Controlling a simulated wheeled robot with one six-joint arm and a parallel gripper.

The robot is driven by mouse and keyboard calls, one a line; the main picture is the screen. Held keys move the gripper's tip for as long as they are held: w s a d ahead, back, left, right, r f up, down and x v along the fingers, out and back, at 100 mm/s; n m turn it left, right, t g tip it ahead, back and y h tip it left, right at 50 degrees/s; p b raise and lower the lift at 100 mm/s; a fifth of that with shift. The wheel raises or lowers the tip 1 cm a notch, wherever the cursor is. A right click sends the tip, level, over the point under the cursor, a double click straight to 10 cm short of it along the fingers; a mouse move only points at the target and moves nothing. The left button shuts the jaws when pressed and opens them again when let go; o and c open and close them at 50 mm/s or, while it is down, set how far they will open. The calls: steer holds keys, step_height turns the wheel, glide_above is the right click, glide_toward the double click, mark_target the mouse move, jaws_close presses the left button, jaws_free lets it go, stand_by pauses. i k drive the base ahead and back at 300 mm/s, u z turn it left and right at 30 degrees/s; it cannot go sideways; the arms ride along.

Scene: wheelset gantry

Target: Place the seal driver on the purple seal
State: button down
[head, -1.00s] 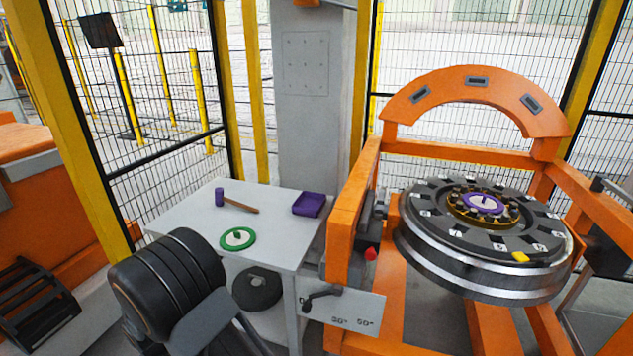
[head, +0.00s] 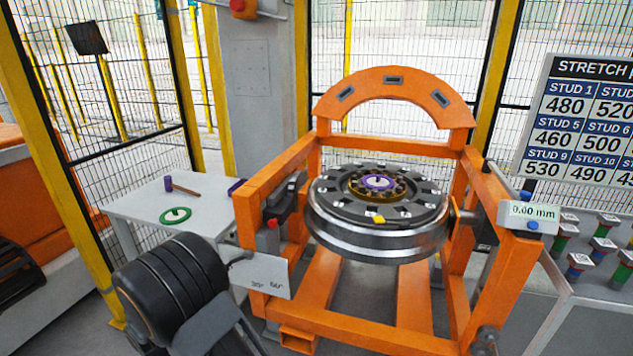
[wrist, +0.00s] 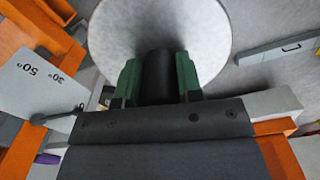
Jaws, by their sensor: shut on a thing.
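The purple seal (head: 378,182) is a small purple ring at the centre of the wheel hub, inside a brass-coloured ring of bolts. The hub lies flat in the orange gantry. In the wrist view my gripper (wrist: 158,78) has its green fingers shut on the black handle of the seal driver (wrist: 160,28). The driver's wide pale round end lies beyond the fingers and is cut off by the top edge. In the head view my gripper and the driver do not show; my dark arm fills the lower left. The driver is apart from the seal.
The orange gantry (head: 278,171) has side rails and an arch (head: 394,82) behind the hub. A crank and angle plate (head: 262,275) are at its left front. A white table (head: 135,208) holds a mallet (head: 181,188) and green ring (head: 176,216). Coloured studs (head: 603,243) stand at right.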

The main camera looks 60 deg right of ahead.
mark_target(378, 181)
steer(key=z, duration=1.45)
